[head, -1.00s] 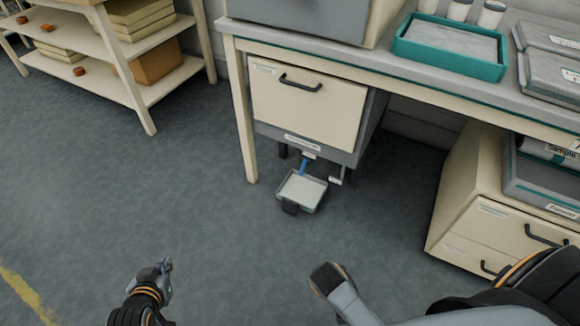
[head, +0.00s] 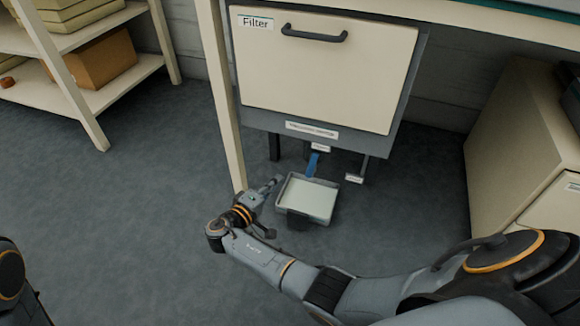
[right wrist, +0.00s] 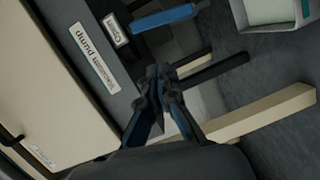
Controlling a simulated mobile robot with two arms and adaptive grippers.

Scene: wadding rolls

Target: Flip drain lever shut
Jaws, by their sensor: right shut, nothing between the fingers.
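The blue drain lever (head: 312,165) shows below the vacuum pump cabinet (head: 320,75), pointing down toward a shallow pale tray (head: 308,200) on the floor. In the right wrist view the lever (right wrist: 165,17) lies at the top, beside a tag (right wrist: 117,30) reading "Open". A second small tag (head: 354,179) hangs right of the lever, too small to read. My right gripper (head: 277,182) is shut and empty, left of the tray and apart from the lever. Its fingertips (right wrist: 160,73) show in the right wrist view. My left gripper is out of view.
A cream table leg (head: 222,110) stands left of the cabinet, close to my right gripper. A cream drawer unit (head: 520,150) stands at right. A shelf (head: 110,85) with a cardboard box (head: 97,62) is at upper left. The floor at left is clear.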

